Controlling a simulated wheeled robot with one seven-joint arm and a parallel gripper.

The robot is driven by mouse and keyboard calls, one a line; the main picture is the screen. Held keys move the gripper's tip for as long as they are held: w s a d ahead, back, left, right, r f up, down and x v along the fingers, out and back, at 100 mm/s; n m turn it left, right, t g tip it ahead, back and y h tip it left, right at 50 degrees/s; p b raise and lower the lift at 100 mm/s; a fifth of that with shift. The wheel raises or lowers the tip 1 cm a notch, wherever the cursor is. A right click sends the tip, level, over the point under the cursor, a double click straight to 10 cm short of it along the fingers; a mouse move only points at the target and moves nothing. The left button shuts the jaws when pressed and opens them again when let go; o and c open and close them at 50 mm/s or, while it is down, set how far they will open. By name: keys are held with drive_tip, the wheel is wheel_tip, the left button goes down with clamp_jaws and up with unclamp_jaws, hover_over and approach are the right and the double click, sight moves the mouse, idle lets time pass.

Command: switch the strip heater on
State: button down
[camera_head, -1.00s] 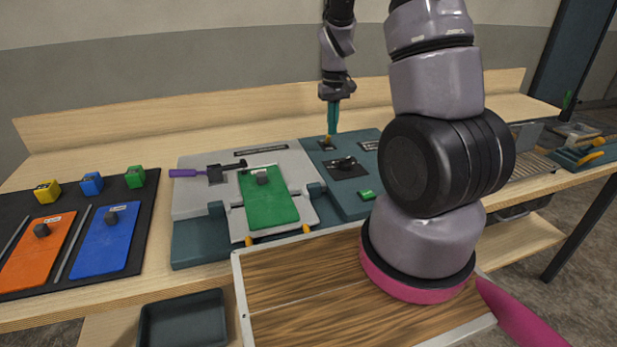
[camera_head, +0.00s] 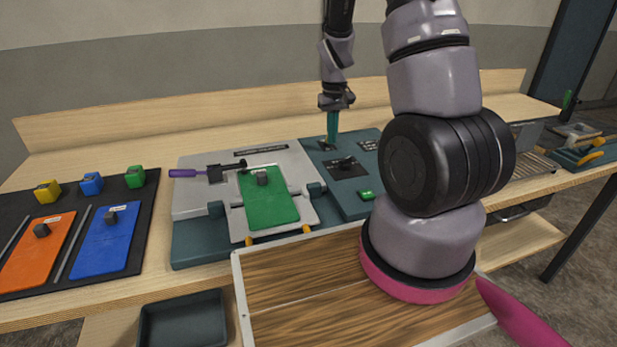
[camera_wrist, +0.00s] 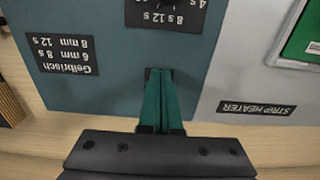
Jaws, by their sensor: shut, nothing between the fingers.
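The strip heater (camera_head: 187,203) is a teal and grey console, with its "STRIP HEATER" label (camera_wrist: 257,107) in the wrist view. My gripper (camera_head: 331,146) is shut and empty, its teal fingers pointing down at the console's back. In the wrist view the fingertips (camera_wrist: 160,72) are over a small black switch plate (camera_wrist: 149,73). They hide most of the switch, so I cannot tell its position or whether they touch it. A black dial (camera_head: 346,165) sits in front of the gripper. A small green indicator (camera_head: 367,194) is near the console's front and looks bright.
A green sheet (camera_head: 268,205) lies on the grey plate, beside a purple-handled tool (camera_head: 185,173). Orange (camera_head: 38,250) and blue (camera_head: 103,240) sheets lie on a black mat at left. A dark tray (camera_head: 183,325) and a wood-topped surface (camera_head: 300,285) are in front.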

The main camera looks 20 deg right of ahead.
drive_tip(key=shift+w, duration=0.15)
drive_tip(key=shift+w, duration=1.25)
drive_tip(key=shift+s+r, duration=0.25)
drive_tip(key=shift+r, duration=1.5)
drive_tip(key=shift+s+r, duration=0.2)
drive_tip(key=shift+r, duration=1.55)
